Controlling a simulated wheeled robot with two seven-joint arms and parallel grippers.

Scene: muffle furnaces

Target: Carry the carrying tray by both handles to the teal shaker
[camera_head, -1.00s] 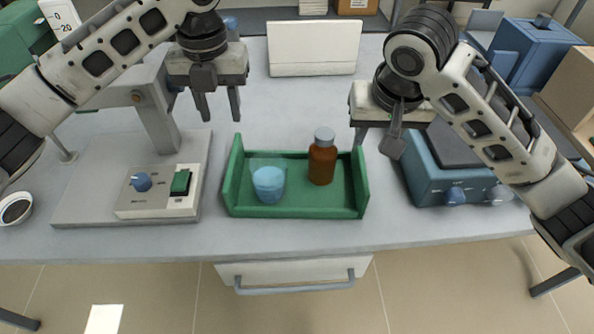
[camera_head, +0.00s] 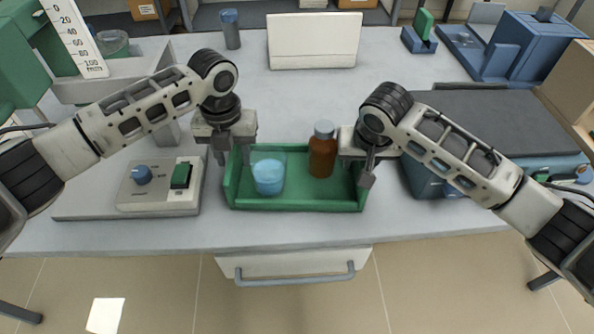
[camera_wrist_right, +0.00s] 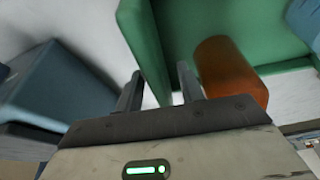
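The green carrying tray (camera_head: 295,203) rests on the bench, holding a beaker of blue liquid (camera_head: 268,177) and a brown bottle (camera_head: 322,155) with a grey cap. Its raised end walls are at left and right. My left gripper (camera_head: 234,160) is open at the left end wall, one finger on each side of it. My right gripper (camera_head: 358,178) is open at the right end wall. In the right wrist view this gripper (camera_wrist_right: 158,92) has the green wall (camera_wrist_right: 141,45) between its spread fingers. The teal shaker (camera_head: 424,180), with a dark flat top, stands right of the tray, partly hidden by my right arm.
A grey stand base with a control box (camera_head: 160,187) stands close left of the tray. A white panel (camera_head: 312,41) and a blue-capped container (camera_head: 230,30) are at the back. The bench behind the tray is mostly clear. The front edge and a drawer handle (camera_head: 295,282) lie below.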

